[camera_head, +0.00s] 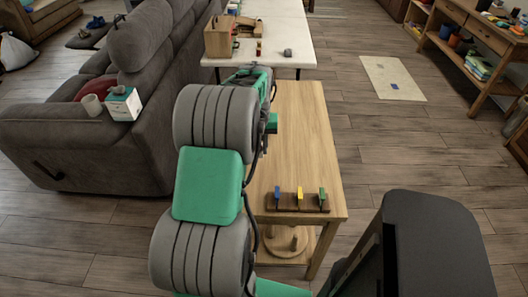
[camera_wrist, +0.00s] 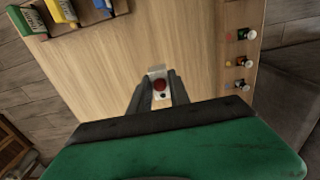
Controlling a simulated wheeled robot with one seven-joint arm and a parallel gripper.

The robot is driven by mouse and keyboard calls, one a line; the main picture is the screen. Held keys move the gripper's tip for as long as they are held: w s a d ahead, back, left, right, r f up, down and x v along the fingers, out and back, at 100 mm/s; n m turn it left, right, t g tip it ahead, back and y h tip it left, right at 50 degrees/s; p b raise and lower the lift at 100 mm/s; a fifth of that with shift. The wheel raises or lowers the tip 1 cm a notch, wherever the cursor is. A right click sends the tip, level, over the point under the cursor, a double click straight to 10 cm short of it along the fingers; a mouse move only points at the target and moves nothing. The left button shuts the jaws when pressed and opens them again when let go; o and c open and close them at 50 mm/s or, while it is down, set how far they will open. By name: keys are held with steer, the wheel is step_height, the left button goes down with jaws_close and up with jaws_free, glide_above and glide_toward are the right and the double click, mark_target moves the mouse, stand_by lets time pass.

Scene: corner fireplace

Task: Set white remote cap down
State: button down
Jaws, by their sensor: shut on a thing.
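In the wrist view my gripper (camera_wrist: 157,82) points down over the wooden table (camera_wrist: 200,45). Its two dark fingers are shut on a small white piece with a round red spot (camera_wrist: 158,72), which I take for the white remote cap. The piece shows between and a little beyond the fingertips. I cannot tell whether it touches the tabletop or hangs just above it. In the head view my arm covers the far left part of the wooden table (camera_head: 300,140), and the held piece cannot be made out there.
A wooden rack (camera_head: 290,207) with blue, yellow and green pieces stands at the table's near end. A grey sofa (camera_head: 85,150) is at left and a white table (camera_head: 285,30) behind. The tabletop's middle is clear.

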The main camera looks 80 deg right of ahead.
glide_above(263, 163)
step_height(263, 163, down, 5)
steer(key=shift+d+f, duration=0.1)
steer(key=shift+f, duration=1.5)
steer(key=shift+f, duration=0.2)
steer(key=c, duration=1.2)
jaws_free()
